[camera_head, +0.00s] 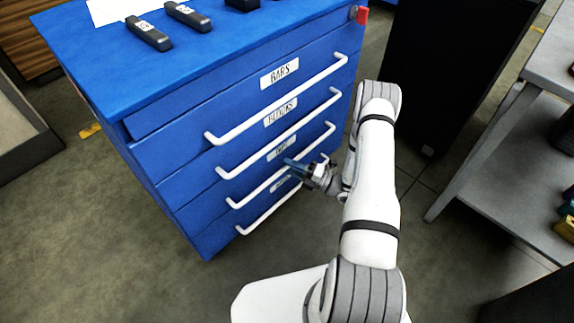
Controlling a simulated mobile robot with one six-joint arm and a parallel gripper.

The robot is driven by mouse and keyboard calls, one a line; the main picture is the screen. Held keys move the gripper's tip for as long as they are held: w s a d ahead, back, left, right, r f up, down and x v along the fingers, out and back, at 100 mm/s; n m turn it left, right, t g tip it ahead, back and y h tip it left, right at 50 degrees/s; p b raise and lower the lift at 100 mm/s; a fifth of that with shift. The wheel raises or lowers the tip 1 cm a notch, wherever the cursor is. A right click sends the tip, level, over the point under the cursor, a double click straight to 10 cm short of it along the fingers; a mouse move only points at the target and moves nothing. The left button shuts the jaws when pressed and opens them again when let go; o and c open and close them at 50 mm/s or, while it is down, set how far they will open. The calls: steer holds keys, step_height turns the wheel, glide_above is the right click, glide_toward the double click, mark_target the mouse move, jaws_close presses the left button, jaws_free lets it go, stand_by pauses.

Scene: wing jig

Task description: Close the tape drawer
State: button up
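A blue drawer cabinet (150,75) stands left of my arm, with white bar handles and labelled drawers. The upper labels read BARS (279,73) and BLOCKS (280,112). The third label (281,148) is too small to read surely, so I cannot confirm which is the tape drawer. The third drawer's handle (262,190) passes by my gripper. All drawer fronts look about flush. A slight gap would be hard to see. My gripper (291,164) is at the third drawer's front, near the handle's right part. Its dark fingers are small, and contact or opening is unclear.
Black bars (148,34) and a white sheet (120,8) lie on the cabinet top. A red object (361,15) is at its right corner. A black cabinet (435,75) stands behind my arm. A grey shelf table (525,165) is at the right. Floor is free in front.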

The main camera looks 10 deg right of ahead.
steer(key=p+v, duration=0.1)
steer(key=v, duration=0.5)
steer(key=shift+s+d, duration=0.15)
steer(key=shift+f, duration=0.1)
